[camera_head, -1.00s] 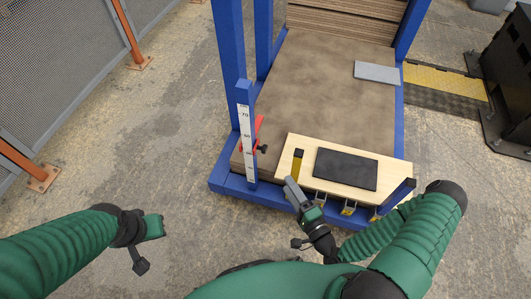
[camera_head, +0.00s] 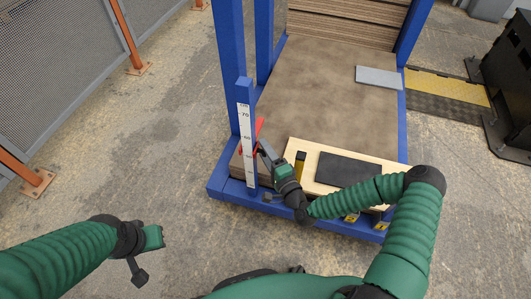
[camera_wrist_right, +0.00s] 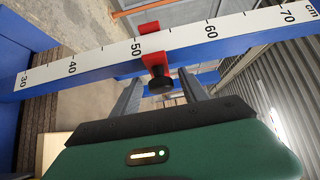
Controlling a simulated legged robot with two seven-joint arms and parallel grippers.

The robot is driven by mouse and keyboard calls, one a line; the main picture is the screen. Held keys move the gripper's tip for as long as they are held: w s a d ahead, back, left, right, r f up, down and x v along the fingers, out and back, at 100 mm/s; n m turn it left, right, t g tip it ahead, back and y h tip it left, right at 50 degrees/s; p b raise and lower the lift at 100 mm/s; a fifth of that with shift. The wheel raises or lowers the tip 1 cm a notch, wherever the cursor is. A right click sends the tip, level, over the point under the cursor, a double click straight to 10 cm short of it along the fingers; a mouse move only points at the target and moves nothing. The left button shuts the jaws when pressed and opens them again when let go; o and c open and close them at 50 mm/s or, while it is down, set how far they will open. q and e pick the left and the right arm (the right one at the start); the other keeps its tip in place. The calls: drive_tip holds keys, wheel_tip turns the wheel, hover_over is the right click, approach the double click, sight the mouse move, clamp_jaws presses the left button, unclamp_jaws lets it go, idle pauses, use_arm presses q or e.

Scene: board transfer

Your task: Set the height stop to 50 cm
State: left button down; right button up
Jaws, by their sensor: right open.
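The height stop is a red slider with a black knob (camera_wrist_right: 160,82) on a blue post with a white cm scale (camera_head: 246,150). In the right wrist view the red stop (camera_wrist_right: 156,60) sits just to the 60 side of the printed 50; the exact reading is unclear. My right gripper (camera_head: 263,147) is open beside the post. In the wrist view its two fingers stand either side of the knob, with gaps visible, not clamped. My left gripper (camera_head: 152,238) is at lower left, away from the post; its jaws are too small to judge.
A light wooden board (camera_head: 302,183) with a dark pad (camera_head: 347,168) lies at the platform's front, under my right arm. A grey slab (camera_head: 379,76) lies at the platform's right edge. Blue uprights frame the platform. Open floor lies left of the post.

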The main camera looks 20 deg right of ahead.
clamp_jaws()
idle(1.4)
